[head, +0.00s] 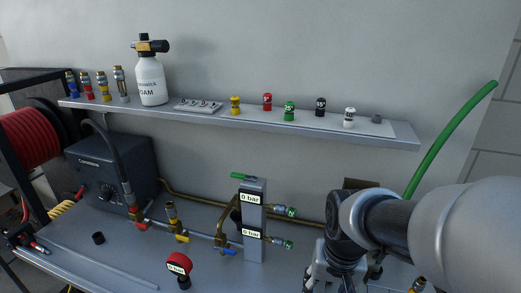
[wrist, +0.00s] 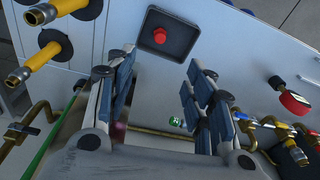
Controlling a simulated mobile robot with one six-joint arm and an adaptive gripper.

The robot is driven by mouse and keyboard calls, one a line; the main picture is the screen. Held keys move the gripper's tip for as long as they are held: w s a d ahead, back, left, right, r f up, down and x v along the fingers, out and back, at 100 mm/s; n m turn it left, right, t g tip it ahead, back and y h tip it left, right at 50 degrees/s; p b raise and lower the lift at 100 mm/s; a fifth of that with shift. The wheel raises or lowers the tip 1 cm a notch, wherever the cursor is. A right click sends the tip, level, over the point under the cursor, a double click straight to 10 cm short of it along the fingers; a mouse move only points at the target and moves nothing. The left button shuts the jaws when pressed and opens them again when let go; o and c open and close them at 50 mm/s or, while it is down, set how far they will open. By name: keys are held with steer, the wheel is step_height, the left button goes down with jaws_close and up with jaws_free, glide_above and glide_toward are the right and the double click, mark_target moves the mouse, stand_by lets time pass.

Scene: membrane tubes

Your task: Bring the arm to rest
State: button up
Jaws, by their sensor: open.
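My gripper (wrist: 160,82) is open in the wrist view, with its two blue-padded fingers wide apart and nothing between them. A dark tray (wrist: 190,37) with a red round cap (wrist: 160,35) lies on the bench beyond the fingertips. In the head view my gripper (head: 325,272) points down over the bench at the lower right, right of the grey block (head: 253,225) with two "0 bar" displays. My own arm hides part of the bench there, and the fingertips are cut off by the lower edge.
A shelf (head: 290,137) along the wall carries a foam bottle (head: 151,80), coloured caps and several nozzles. Pipes with yellow and blue valves cross the bench (head: 110,255). A red gauge (head: 179,264) stands in front. A green hose (head: 445,140) rises at right.

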steer(key=s+r+n+t, duration=0.2)
steer(key=s+r+t, duration=0.1)
steer(key=s+r, duration=0.5)
steer(key=s, duration=0.3)
steer(key=shift+s+r+n, duration=0.15)
steer(key=shift+s+n, duration=0.15)
steer(key=shift+s, duration=0.1)
